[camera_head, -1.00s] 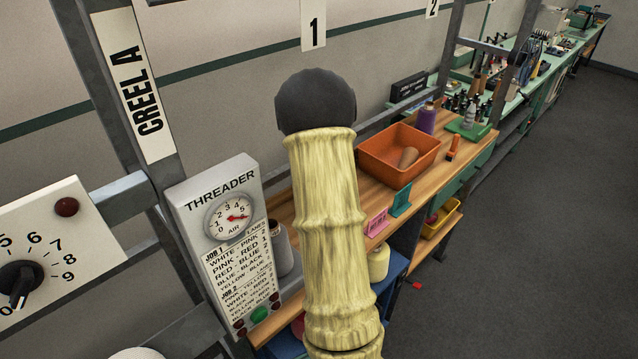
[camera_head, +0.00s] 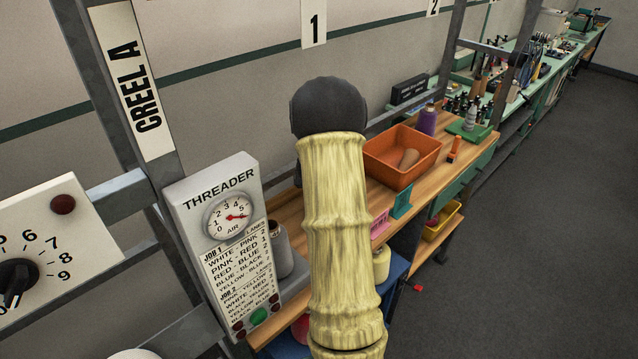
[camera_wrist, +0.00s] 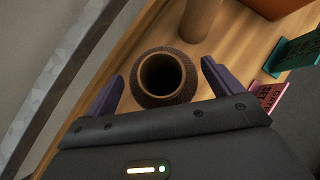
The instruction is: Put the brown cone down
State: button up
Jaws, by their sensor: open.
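In the wrist view, a brown cone (camera_wrist: 163,80) with a dark hollow top is seen from above, upright over the wooden bench top. My gripper (camera_wrist: 161,68) is open, with one finger on each side of the cone and a visible gap beside it. I cannot tell how far the cone's base is from the wood. In the head view my own arm hides this cone and my gripper.
A tan cone (camera_wrist: 201,18) stands beyond it on the wooden bench (camera_head: 285,212). Pink (camera_head: 379,223) and teal (camera_head: 401,203) cards stand at the bench's front edge. The threader box (camera_head: 222,240) is on the left.

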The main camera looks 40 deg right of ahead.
jog(key=p+v, duration=0.1)
jog(key=v, duration=1.1)
